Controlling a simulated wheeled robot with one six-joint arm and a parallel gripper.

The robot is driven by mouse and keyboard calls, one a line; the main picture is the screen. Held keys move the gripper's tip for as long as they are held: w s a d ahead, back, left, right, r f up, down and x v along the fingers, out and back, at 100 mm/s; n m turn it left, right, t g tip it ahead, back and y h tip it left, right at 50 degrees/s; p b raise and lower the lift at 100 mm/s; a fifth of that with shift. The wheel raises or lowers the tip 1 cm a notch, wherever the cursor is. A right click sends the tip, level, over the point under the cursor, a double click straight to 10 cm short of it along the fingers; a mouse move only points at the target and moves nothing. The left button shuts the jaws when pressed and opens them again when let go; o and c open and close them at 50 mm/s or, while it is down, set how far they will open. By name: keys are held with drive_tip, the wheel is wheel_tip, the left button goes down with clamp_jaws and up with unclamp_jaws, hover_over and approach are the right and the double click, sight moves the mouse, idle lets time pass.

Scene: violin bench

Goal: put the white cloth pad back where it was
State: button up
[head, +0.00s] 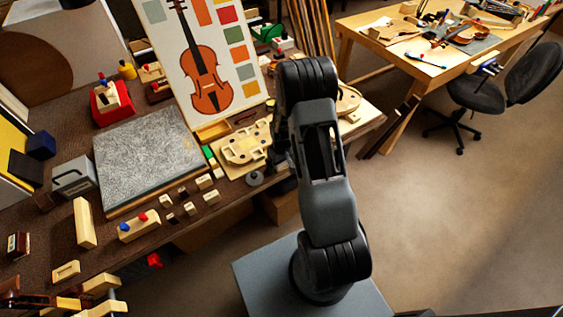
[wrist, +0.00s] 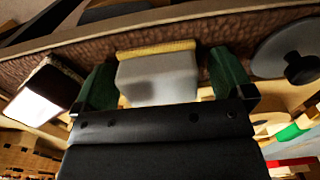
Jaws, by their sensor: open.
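A pale grey-white block-like piece (wrist: 158,80) with a yellow strip along its far edge shows in the wrist view; it looks like the white cloth pad. It lies between the two green fingers of my gripper (wrist: 163,82). The fingers are open, with a narrow gap visible on the right side; whether the left finger touches it I cannot tell. In the head view my gripper (head: 281,164) is low over the bench's front right part, mostly behind my arm. I cannot make out the pad there.
A grey disc (wrist: 290,48) with a dark knob is right of the gripper in the wrist view. A dark block with a white face (wrist: 40,92) is close on the left. A wooden template (head: 243,149) and several small blocks (head: 190,208) lie on the bench nearby.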

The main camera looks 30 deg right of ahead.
drive_tip(key=shift+s+r+p, duration=0.15)
drive_tip(key=shift+r+p, duration=0.05)
drive_tip(key=shift+p, duration=0.15)
wheel_tip(320, 180, up, 11)
drive_tip(key=b, duration=0.1)
drive_tip(key=s+a+r+t, duration=0.2)
drive_tip(key=s+a+r, duration=0.2)
drive_tip(key=s+r, duration=0.4)
drive_tip(key=s+a+r+m+t, duration=0.1)
drive_tip(key=s+a+r+t, duration=0.1)
drive_tip(key=s+a+r, duration=0.3)
drive_tip(key=s+v, duration=0.1)
drive_tip(key=v, duration=0.5)
drive_tip(key=shift+a+f, duration=0.15)
drive_tip(key=shift+a, duration=0.15)
